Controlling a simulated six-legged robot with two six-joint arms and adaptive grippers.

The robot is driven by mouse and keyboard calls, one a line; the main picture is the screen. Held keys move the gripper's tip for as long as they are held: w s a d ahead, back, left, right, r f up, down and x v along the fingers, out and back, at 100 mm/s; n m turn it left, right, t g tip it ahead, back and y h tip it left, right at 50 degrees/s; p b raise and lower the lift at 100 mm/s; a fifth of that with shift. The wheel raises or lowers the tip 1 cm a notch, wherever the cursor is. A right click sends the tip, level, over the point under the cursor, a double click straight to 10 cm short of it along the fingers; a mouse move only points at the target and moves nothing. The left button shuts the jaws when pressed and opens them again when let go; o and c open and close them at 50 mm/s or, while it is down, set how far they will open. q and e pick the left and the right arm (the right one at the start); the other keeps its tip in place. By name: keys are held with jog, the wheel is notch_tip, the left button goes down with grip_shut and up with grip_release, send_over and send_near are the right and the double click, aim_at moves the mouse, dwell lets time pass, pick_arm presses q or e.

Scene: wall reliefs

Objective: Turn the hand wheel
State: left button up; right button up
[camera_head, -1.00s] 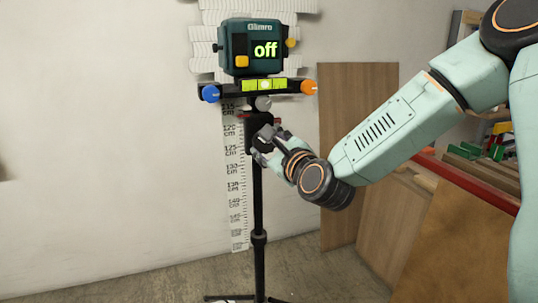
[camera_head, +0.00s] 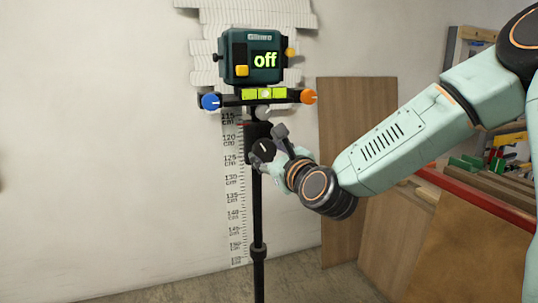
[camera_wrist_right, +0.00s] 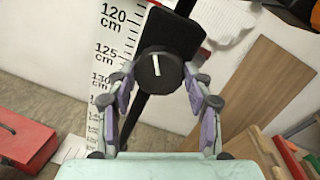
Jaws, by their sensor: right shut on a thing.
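The hand wheel (camera_head: 264,149) is a round black knob with a white mark, on the black column of a tripod stand (camera_head: 257,210). In the wrist view the hand wheel (camera_wrist_right: 160,71) faces me, its white mark nearly upright and slightly tilted. My right gripper (camera_head: 270,149) is at the wheel, shut on it. In the wrist view its purple-padded fingers (camera_wrist_right: 160,80) stand on both sides of the wheel. A dark green device (camera_head: 250,55) on top of the stand reads "off". My left gripper is not in view.
A bar with a blue knob (camera_head: 210,101), an orange knob (camera_head: 308,97) and a yellow-green level (camera_head: 264,93) sits above the wheel. A measuring strip (camera_head: 233,190) hangs behind the stand. Wooden boards (camera_head: 355,130) lean at the right. A red box (camera_wrist_right: 25,140) shows in the wrist view.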

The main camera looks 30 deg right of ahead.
jog(key=shift+r, duration=0.1)
jog(key=o, duration=1.1)
jog(key=shift+o, duration=0.2)
